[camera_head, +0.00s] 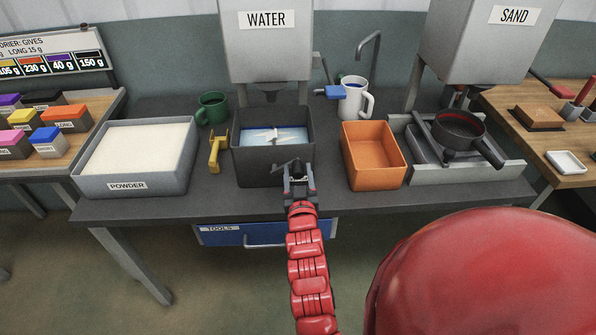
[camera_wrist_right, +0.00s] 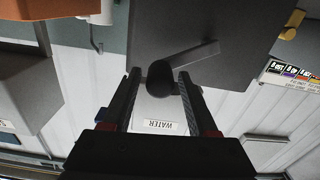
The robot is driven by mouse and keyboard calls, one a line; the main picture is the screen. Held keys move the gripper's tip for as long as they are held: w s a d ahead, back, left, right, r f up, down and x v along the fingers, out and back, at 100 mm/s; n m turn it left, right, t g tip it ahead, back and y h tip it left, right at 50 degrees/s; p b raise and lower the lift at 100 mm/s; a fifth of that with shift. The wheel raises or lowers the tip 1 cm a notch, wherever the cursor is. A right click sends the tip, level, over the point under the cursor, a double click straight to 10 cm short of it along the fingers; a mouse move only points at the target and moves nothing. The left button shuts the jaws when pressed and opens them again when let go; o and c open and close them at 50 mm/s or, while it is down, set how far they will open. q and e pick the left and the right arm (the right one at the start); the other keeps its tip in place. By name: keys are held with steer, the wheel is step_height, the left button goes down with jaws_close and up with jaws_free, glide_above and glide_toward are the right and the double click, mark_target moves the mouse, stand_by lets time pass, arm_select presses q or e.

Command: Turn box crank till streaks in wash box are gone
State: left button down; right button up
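The wash box (camera_head: 240,172) is a dark grey open box at the middle of the bench, under the water tank. White streaks (camera_head: 265,135) show on the blue inside it. The crank (camera_head: 292,167) is on the box's front face; its dark round knob (camera_wrist_right: 160,78) and grey arm (camera_wrist_right: 190,57) show in the right wrist view. My right gripper (camera_head: 299,182) is at the front of the box. Its two fingers (camera_wrist_right: 160,92) stand apart, one on each side of the knob, with slim gaps. Contact is not clear. My left gripper is out of view.
A powder tray (camera_head: 133,189) and yellow tool (camera_head: 215,155) are left of the box, an orange box (camera_head: 372,155) right. A green mug (camera_head: 212,108) and white mug (camera_head: 352,100) stand behind. The water tank (camera_head: 266,50) hangs above. A pan (camera_head: 458,128) sits farther right.

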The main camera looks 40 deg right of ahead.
jaws_close()
steer(key=shift+w, duration=0.1)
stand_by(1.1)
